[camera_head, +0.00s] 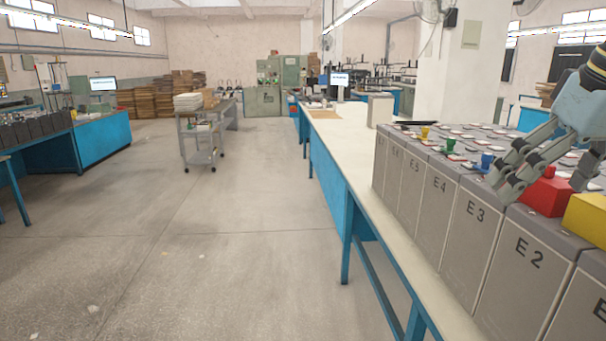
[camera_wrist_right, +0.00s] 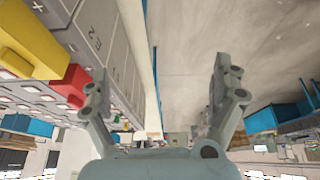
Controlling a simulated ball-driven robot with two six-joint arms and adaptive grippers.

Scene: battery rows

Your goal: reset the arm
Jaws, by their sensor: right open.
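My right gripper (camera_head: 538,186) comes in from the right edge of the head view, over the tops of the grey battery blocks. Its two fingers are spread apart with nothing held between them. One finger is over the top of block E3 (camera_head: 474,230), and the other is behind the red piece (camera_head: 547,196) on block E2 (camera_head: 535,262); I cannot tell if they touch. In the right wrist view the open fingers (camera_wrist_right: 157,85) show too, with the red piece (camera_wrist_right: 72,86) to the left of them. My left gripper is not in view.
A yellow piece (camera_head: 588,219) sits beside the red one. Small blue (camera_head: 487,160), green (camera_head: 450,146) and yellow (camera_head: 425,132) caps stand on the row. The row stands on a long white-topped bench (camera_head: 350,150). A grey cart (camera_head: 200,135) stands beyond open floor.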

